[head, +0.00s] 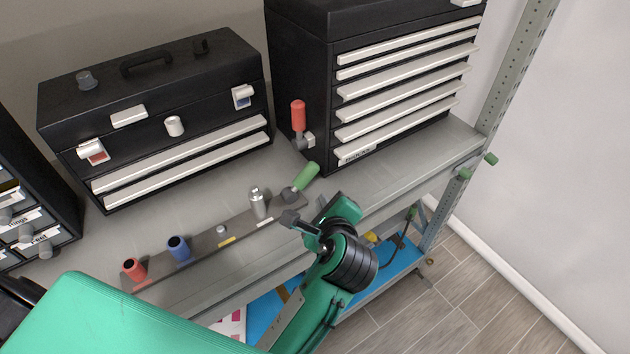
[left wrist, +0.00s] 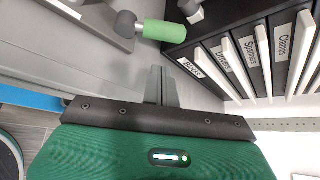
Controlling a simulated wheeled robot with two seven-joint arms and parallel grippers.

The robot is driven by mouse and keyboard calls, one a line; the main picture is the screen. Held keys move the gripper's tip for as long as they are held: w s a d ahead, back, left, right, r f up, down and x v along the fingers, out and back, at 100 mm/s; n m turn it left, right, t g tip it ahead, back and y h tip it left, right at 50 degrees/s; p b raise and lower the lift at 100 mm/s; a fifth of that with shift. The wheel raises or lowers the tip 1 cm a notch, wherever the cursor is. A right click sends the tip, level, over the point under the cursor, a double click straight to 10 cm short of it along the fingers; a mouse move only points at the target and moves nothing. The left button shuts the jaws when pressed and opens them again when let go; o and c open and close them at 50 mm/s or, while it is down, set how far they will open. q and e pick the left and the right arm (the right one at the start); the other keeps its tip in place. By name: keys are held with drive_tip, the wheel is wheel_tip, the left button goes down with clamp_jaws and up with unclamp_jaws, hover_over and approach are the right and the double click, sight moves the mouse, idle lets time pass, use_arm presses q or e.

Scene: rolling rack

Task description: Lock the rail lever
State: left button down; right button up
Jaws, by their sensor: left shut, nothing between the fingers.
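The rail (head: 190,247) is a long grey strip on the rack shelf. At its right end is a lever with a green handle (head: 306,176) and a grey pivot (head: 290,194); the handle slants up and right. In the left wrist view the green handle (left wrist: 165,31) and dark pivot (left wrist: 125,22) lie beyond the fingertips. My left gripper (head: 289,217) is shut and empty, just in front of the lever and apart from it. Its closed fingers also show in the left wrist view (left wrist: 160,72). My right gripper is not in view.
On the rail stand a red cup (head: 134,269), a blue cup (head: 179,249) and a silver cylinder (head: 258,203). Behind are a black toolbox (head: 150,78), a drawer cabinet (head: 300,50) and a red-handled lever (head: 298,115). A rack post (head: 515,70) stands at right.

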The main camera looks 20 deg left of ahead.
sight(300, 183)
use_arm(q)
drive_tip(key=shift+w+a+f, duration=0.15)
drive_tip(key=shift+w, duration=0.15)
drive_tip(key=shift+x, duration=0.75)
drive_tip(key=p+x, duration=0.2)
drive_tip(key=x, duration=0.5)
drive_tip(key=shift+w+a+f, duration=0.15)
drive_tip(key=shift+w+f, duration=0.05)
drive_tip(key=shift+w, duration=0.1)
drive_tip(key=shift+w+a+f, duration=0.15)
drive_tip(key=shift+w, duration=0.05)
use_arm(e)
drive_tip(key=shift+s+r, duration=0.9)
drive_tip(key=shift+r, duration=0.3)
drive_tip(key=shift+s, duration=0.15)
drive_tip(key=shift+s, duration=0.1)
